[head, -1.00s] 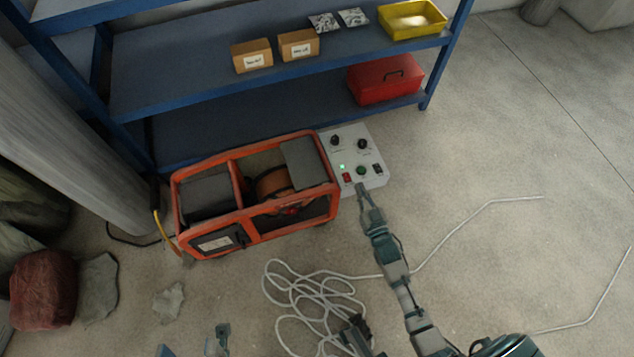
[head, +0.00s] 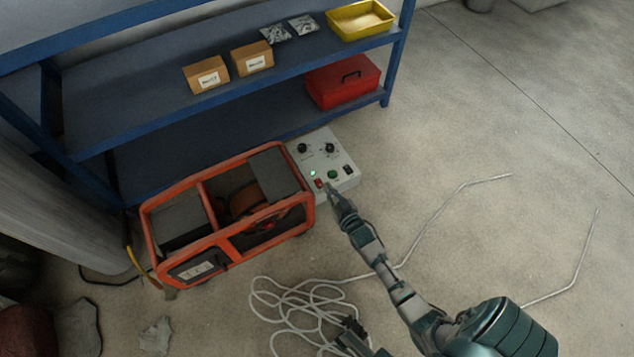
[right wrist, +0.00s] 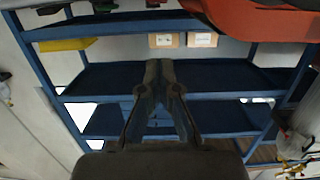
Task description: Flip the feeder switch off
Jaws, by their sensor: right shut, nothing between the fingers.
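A light grey control panel (head: 322,160) stands against the right end of an orange-framed machine (head: 230,215). On its top are two black knobs, a lit green lamp (head: 313,173), a small red switch (head: 319,183), a green button (head: 332,174) and a black switch (head: 347,169). No labels are readable, and the switch positions are too small to tell. My right gripper (head: 333,189) is shut and empty at the panel's near edge, close to the red switch; contact cannot be told. Its closed fingers (right wrist: 158,75) show in the right wrist view.
A blue shelf (head: 130,105) behind holds brown boxes (head: 252,58), a yellow bin (head: 360,20) and a red toolbox (head: 343,82). White cable (head: 295,305) lies coiled on the floor in front. The floor to the right is mostly open.

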